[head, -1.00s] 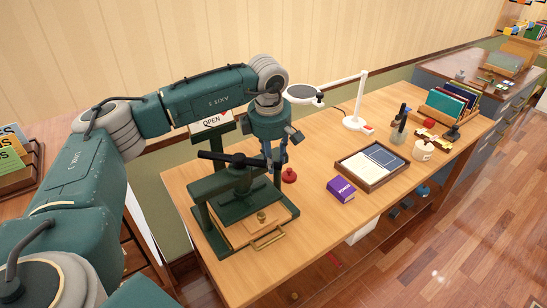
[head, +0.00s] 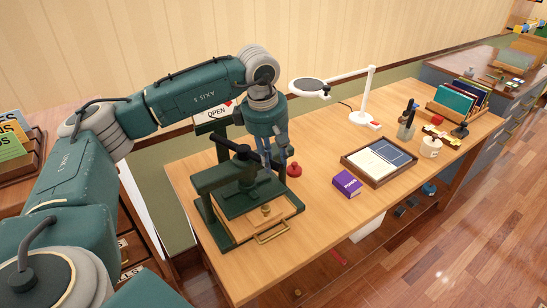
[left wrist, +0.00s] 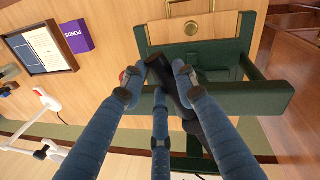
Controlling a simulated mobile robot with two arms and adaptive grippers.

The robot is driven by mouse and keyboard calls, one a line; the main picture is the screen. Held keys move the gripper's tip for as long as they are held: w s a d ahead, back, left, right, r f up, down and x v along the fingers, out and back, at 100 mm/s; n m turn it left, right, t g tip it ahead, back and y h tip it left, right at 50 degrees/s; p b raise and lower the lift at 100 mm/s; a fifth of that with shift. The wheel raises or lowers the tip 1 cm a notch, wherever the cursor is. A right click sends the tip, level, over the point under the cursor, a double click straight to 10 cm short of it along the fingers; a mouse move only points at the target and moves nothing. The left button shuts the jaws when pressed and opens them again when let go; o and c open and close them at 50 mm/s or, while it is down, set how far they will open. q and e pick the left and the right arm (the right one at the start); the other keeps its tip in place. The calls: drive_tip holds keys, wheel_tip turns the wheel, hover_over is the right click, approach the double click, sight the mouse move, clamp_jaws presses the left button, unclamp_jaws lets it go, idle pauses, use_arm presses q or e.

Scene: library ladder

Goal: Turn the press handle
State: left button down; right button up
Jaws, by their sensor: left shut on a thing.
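The green book press (head: 243,193) stands on the near left part of the wooden table. Its black bar handle (head: 226,143) lies across the top of the screw, one end pointing to the back left. My left gripper (head: 275,163) reaches down at the handle's right side; its fingers partly hide that end. In the left wrist view, the dark handle (left wrist: 186,115) runs between the blue fingers of my left gripper (left wrist: 157,75), which are shut on it. My right gripper is in no view.
A wooden board with a brass handle (head: 272,234) sits in the press base. A red knob-like object (head: 294,170), purple box (head: 346,184) and framed tray (head: 379,161) lie to the right. A white lamp (head: 364,115) stands behind. The table's front middle is clear.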

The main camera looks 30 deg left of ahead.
use_arm(q)
drive_tip(key=c, duration=1.3)
unclamp_jaws()
drive_tip(key=shift+c, duration=0.2)
wheel_tip(320, 180, up, 12)
drive_tip(key=s, duration=0.2)
drive_tip(key=shift+s, duration=0.2)
drive_tip(key=shift+f, duration=0.1)
